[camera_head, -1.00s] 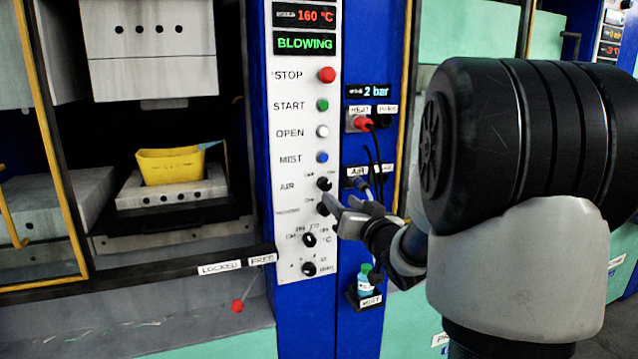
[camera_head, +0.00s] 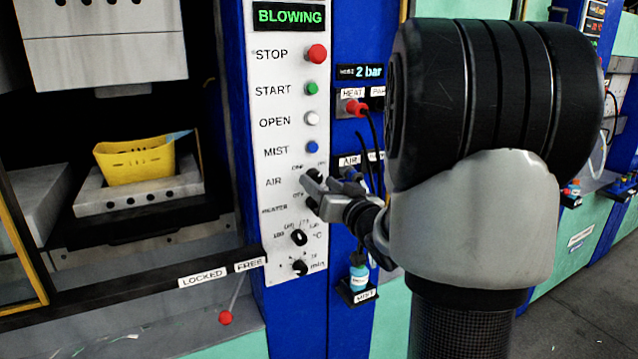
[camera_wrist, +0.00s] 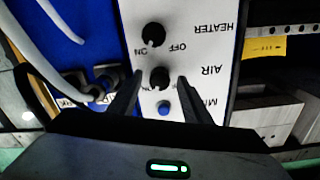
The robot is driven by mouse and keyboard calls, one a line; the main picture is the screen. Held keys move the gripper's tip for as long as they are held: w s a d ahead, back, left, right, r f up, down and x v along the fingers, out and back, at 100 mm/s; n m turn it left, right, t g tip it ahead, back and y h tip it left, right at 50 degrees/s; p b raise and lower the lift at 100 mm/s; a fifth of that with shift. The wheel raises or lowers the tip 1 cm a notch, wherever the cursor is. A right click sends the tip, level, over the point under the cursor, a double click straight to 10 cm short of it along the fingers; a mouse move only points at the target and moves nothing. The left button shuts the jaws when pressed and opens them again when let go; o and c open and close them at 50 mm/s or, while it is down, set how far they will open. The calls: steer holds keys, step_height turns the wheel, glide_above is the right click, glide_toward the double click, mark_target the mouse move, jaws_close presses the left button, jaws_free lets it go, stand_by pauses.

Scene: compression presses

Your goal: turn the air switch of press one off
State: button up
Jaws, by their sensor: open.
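The air switch is a black round knob (camera_wrist: 160,77) beside the AIR label in the wrist view. In the head view the air switch (camera_head: 315,175) is partly hidden by my gripper. My gripper (camera_head: 310,188) is at the panel there, and in the wrist view its two dark fingers (camera_wrist: 159,100) are apart, one on each side of the air knob. I cannot tell whether a finger touches the knob. The display (camera_head: 289,16) reads BLOWING in green.
The heater knob (camera_wrist: 153,35) sits close to the air knob. The blue MIST button (camera_head: 312,147) is just above it in the head view. Hoses and cables (camera_head: 368,150) hang at the right. A yellow part (camera_head: 135,160) lies in the press at left.

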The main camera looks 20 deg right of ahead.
steer(key=c, duration=1)
steer(key=shift+c, duration=0.2)
steer(key=shift+f+n+b, duration=0.1)
steer(key=shift+n+b, duration=0.2)
steer(key=shift+b, duration=0.2)
steer(key=n+b, duration=0.8)
steer(key=b, duration=0.1)
steer(key=shift+d+n+b, duration=0.1)
steer(key=shift+n+b, duration=0.2)
steer(key=shift+b, duration=0.1)
steer(key=shift+r+n+b, duration=0.2)
steer(key=shift+n+b, duration=0.9)
steer(key=shift+n, duration=0.3)
